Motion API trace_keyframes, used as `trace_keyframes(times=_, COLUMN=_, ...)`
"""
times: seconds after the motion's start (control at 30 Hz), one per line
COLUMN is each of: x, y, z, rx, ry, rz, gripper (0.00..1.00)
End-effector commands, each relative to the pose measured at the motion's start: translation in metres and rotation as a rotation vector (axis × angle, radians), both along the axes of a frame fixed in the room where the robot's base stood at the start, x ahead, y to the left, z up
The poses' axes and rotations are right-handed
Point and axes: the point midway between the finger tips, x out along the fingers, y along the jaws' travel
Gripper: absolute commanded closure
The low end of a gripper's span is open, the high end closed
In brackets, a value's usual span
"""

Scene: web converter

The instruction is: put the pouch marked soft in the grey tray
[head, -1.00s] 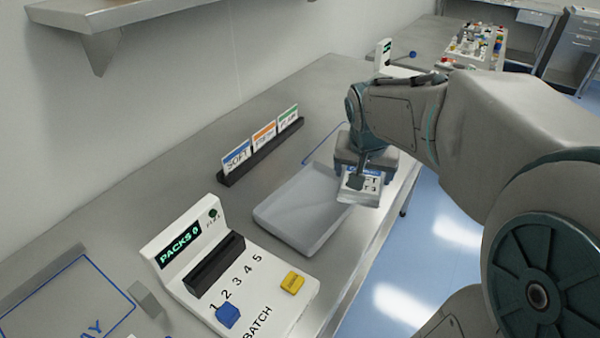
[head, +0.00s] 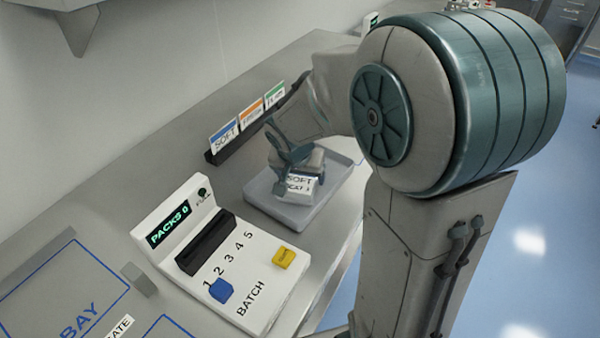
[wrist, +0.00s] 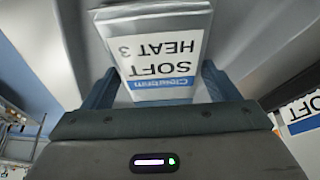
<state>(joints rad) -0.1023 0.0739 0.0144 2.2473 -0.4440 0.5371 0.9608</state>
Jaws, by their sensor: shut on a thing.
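The pouch marked SOFT (head: 300,186) is white with a blue band and reads "SOFT HEAT 3" in the wrist view (wrist: 160,55). My gripper (head: 291,170) is shut on it, with one finger at each side of the pouch in the wrist view (wrist: 155,88). The grey tray (head: 328,200) lies on the bench, and the pouch is over its inside in the head view. I cannot tell whether the pouch touches the tray floor. My gripper and the pouch hide part of the tray.
A white console (head: 240,275) with a "PACKS 0" display, a blue button (head: 221,291) and a yellow button (head: 284,258) stands in front of the tray. A black rack (head: 222,154) with SOFT, orange and green cards stands behind. The wall is at the left.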

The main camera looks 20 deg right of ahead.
Motion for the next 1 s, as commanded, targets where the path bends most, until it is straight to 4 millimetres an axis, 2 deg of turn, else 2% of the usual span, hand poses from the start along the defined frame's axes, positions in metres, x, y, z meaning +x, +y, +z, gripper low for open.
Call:
trace_keyframes(times=0.33, x=0.000, y=0.000, z=-0.004, rx=0.001, ry=-0.001, rz=-0.001, gripper=0.45)
trace_keyframes(times=0.37, x=0.000, y=0.000, z=-0.003, rx=0.000, ry=-0.001, rz=-0.001, gripper=0.13)
trace_keyframes(times=0.4, x=0.000, y=0.000, z=-0.002, rx=0.000, ry=-0.001, rz=-0.001, gripper=0.02)
trace_keyframes(times=0.43, x=0.000, y=0.000, z=-0.002, rx=0.000, ry=0.000, rz=-0.001, gripper=0.00)
trace_keyframes(times=0.77, x=0.000, y=0.000, z=0.003, rx=0.000, ry=0.000, rz=0.000, gripper=0.00)
trace_keyframes(times=0.87, x=-0.003, y=0.003, z=0.015, rx=0.002, ry=-0.007, rz=0.000, gripper=0.00)
trace_keyframes(times=1.0, x=-0.013, y=0.008, z=0.040, rx=0.001, ry=-0.007, rz=0.000, gripper=0.00)
